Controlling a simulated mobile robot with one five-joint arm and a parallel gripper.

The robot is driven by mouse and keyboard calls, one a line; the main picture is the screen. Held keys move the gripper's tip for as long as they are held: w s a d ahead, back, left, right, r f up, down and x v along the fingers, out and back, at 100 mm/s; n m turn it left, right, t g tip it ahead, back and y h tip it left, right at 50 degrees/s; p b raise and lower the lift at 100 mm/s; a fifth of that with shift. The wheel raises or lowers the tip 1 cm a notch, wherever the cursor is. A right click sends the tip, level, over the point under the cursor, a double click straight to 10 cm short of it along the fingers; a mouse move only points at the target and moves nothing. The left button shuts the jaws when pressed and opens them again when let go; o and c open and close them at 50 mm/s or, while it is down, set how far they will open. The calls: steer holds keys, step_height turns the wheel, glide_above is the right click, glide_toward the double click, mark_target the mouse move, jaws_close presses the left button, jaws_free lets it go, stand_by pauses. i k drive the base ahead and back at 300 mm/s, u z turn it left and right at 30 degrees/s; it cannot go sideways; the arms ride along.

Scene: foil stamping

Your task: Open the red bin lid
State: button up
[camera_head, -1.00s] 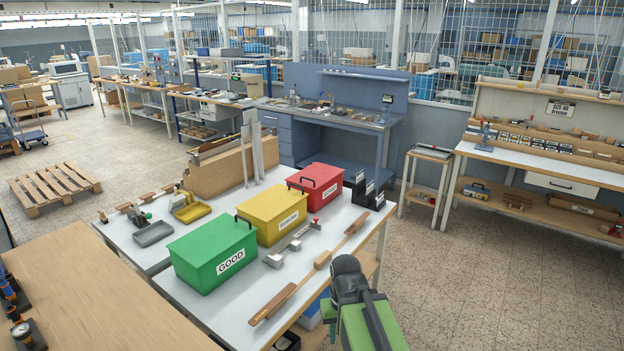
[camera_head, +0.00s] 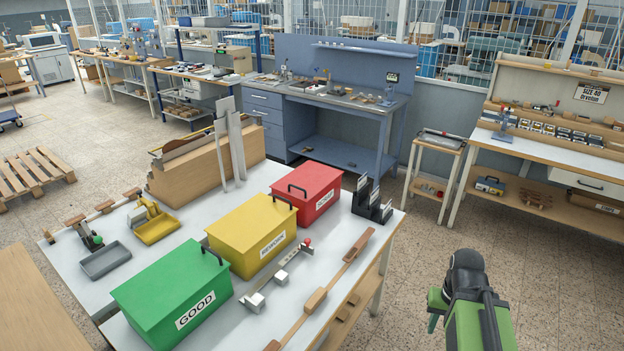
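The red bin (camera_head: 313,199) stands on the white-topped table, at the far end of a row of three lidded bins. My arm shows at the lower right, green and black. My gripper (camera_head: 434,314) is partly in view there, right of the table and well apart from the red bin. Its fingers are too hidden to tell whether they are open.
A yellow bin (camera_head: 250,231) and a green bin (camera_head: 176,292) marked GOOD stand nearer, both lids closed. A black stepped holder (camera_head: 371,203) is right of the red bin. A wooden bar (camera_head: 318,298) lies along the table's right edge. The floor (camera_head: 420,235) right of the table is clear.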

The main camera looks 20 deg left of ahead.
mark_target(303, 183)
steer(key=u, duration=0.35)
steer(key=i, duration=1.3)
steer(key=u, duration=0.85)
